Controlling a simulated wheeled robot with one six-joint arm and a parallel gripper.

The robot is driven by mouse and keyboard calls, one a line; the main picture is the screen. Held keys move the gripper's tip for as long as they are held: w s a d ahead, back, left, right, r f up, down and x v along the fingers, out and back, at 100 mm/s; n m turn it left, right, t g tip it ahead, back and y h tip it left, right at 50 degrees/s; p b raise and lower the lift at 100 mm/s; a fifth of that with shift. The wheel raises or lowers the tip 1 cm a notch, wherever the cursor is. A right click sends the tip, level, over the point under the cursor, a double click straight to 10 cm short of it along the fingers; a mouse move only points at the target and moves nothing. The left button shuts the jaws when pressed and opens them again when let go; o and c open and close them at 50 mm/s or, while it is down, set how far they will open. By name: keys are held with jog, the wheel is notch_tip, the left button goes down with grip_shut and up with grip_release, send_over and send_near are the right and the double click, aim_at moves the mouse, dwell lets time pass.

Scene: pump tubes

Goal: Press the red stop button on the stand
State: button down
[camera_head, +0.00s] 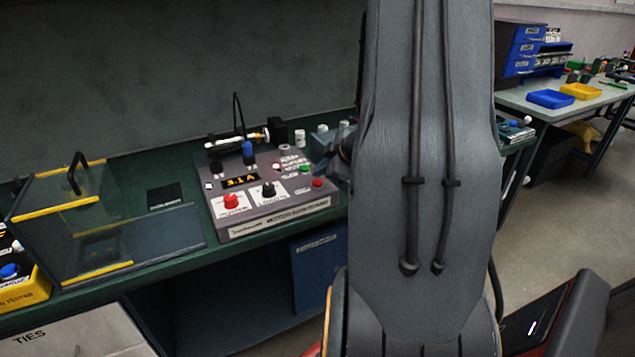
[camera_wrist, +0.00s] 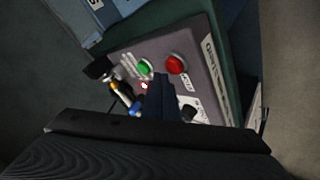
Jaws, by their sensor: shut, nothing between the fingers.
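The grey control box (camera_head: 288,212) stands on the green bench. Its red stop button (camera_head: 318,183) is at the right end of the sloped panel, below a green button (camera_head: 304,168). In the wrist view the red stop button (camera_wrist: 175,64) lies just beyond and right of my fingertips, and the green button (camera_wrist: 143,67) lies to their left. My gripper (camera_wrist: 160,80) is shut and empty, pointing at the panel. The gap between fingertips and panel cannot be told. In the head view my arm hides most of the gripper.
A red knob (camera_head: 231,201) and a black knob (camera_head: 269,190) sit on the same panel. A clear yellow-edged guard (camera_head: 70,215) stands left. A second bench with trays (camera_head: 550,98) is at right.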

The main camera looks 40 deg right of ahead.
aim_at(320, 183)
jog(key=shift+f, duration=0.1)
dwell(0.4)
jog(key=shift+f, duration=0.3)
jog(key=shift+f+b, duration=0.55)
jog(key=shift+f, duration=0.1)
dwell(0.8)
jog(key=shift+r, duration=0.1)
jog(key=shift+r+p, duration=0.95)
jog(key=shift+p, duration=0.25)
notch_tip(320, 183, up, 5)
jog(key=p, duration=0.5)
jog(key=shift+a, duration=0.1)
dwell(0.6)
